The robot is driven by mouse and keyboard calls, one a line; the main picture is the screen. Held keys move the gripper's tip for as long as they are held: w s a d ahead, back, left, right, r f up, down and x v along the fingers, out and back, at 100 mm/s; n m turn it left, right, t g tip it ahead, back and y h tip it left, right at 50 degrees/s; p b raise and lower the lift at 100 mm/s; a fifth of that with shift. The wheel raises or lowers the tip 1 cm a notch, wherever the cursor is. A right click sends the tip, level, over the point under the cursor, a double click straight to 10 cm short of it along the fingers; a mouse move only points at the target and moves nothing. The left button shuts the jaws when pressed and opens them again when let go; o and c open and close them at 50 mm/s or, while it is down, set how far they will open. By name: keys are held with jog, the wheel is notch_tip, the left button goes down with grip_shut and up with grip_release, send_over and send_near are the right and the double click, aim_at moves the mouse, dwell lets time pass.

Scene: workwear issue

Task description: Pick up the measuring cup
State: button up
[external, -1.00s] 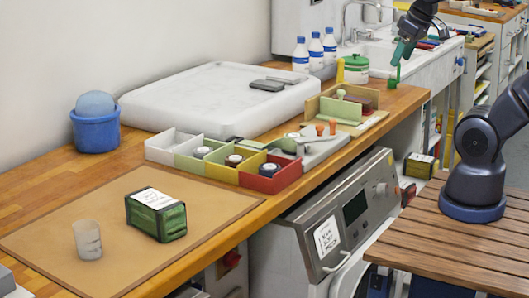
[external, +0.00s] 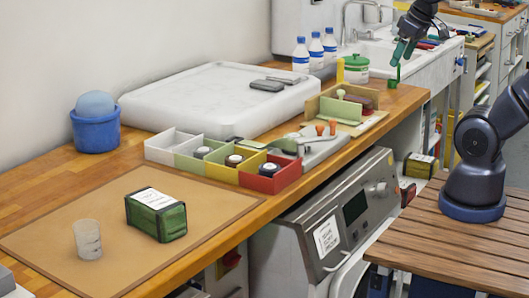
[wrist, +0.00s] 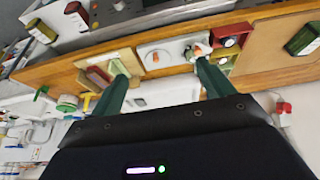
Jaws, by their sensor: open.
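The measuring cup (external: 87,240) is a small translucent, greyish cup with dark marks on its side. It stands upright on the brown mat (external: 190,208) at the front left of the external view, left of a green box with a white label (external: 156,214). My gripper (external: 401,50) is far off at the upper right, above the counter near the sink. In the wrist view its two green fingers (wrist: 162,70) are spread apart with nothing held between them. The cup does not show in the wrist view.
Between gripper and cup stand a divided bin with coloured compartments (external: 268,185), a grey device (external: 325,145) and a wooden stand (external: 340,110). A white slab (external: 215,98), blue tub (external: 96,130) and bottles (external: 301,55) line the back. The mat right of the green box is clear.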

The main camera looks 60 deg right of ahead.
jog(key=shift+w, duration=0.1)
jog(key=w+a+r+n+y, duration=0.1)
jog(key=w+a+r+n, duration=0.2)
jog(key=w+a, duration=0.8)
jog(key=w+a+r+n, duration=0.35)
jog(key=w+a, duration=0.45)
jog(key=w, duration=0.6)
jog(key=w+a+f+n+y, duration=0.1)
jog(key=w+a+f, duration=0.15)
jog(key=a, duration=0.45)
jog(key=w+a+f+n+g, duration=0.1)
jog(key=w+a, duration=0.3)
jog(key=a, duration=0.4)
jog(key=w+a+f+n+y, duration=0.1)
jog(key=w+a+f, duration=0.1)
jog(key=w+a, duration=0.35)
jog(key=n+g+y, duration=0.1)
jog(key=n+g, duration=0.1)
jog(key=n, duration=0.3)
send_near(88, 239)
jog(key=w+d+f, duration=0.2)
jog(key=w, duration=0.1)
jog(key=x, duration=0.9)
jog(key=shift+s+a+f, duration=0.2)
jog(key=shift+s+f, duration=0.05)
jog(key=shift+s, duration=0.05)
jog(key=shift+c, duration=0.2)
